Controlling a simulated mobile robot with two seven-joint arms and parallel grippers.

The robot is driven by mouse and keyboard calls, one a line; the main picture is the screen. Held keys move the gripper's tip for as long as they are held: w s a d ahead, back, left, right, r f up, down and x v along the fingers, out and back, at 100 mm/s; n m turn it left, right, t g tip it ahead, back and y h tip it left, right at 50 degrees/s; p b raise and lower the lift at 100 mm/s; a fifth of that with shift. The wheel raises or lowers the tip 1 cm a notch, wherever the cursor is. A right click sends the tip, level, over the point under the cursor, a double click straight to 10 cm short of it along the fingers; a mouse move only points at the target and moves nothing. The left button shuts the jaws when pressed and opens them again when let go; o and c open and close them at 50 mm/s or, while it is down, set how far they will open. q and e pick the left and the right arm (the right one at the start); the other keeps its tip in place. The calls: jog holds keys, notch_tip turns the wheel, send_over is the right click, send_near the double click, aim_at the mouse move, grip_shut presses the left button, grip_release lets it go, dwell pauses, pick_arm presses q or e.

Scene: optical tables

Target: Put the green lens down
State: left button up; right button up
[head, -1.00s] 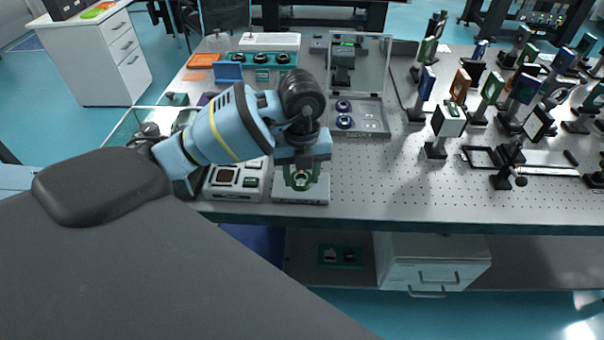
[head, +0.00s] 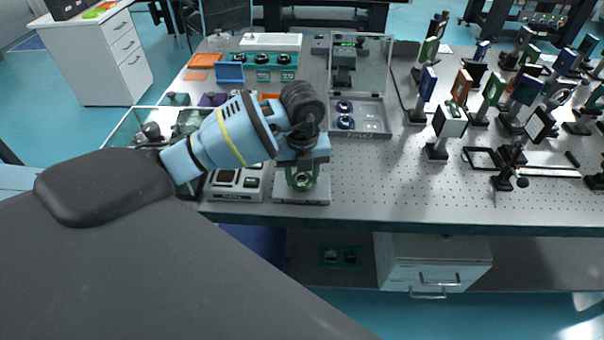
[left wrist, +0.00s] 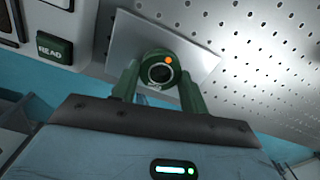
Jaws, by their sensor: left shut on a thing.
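The green lens (head: 303,180) is a small round green-rimmed piece. It is held between the fingers of my left gripper (head: 301,176), low over a pale flat plate (head: 314,196) at the table's front edge. In the left wrist view the lens (left wrist: 160,70) shows its dark round centre and an orange dot, with a green finger of my left gripper (left wrist: 159,88) on each side. The grey plate (left wrist: 190,50) lies behind it. I cannot tell whether the lens touches the plate. My right gripper is not in view.
A white device with a dark screen (head: 226,177) stands just left of the plate. A clear-lidded tray (head: 375,120) with two blue-rimmed lenses lies behind. The perforated tabletop (head: 385,190) right of the plate is clear.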

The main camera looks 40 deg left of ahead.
aim_at(302, 179)
pick_arm(q)
jog(key=shift+f, duration=0.15)
jog(key=o, duration=1)
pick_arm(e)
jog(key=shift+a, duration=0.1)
pick_arm(q)
notch_tip(302, 179, up, 12)
jog(key=p, duration=0.1)
jog(key=shift+r, duration=0.2)
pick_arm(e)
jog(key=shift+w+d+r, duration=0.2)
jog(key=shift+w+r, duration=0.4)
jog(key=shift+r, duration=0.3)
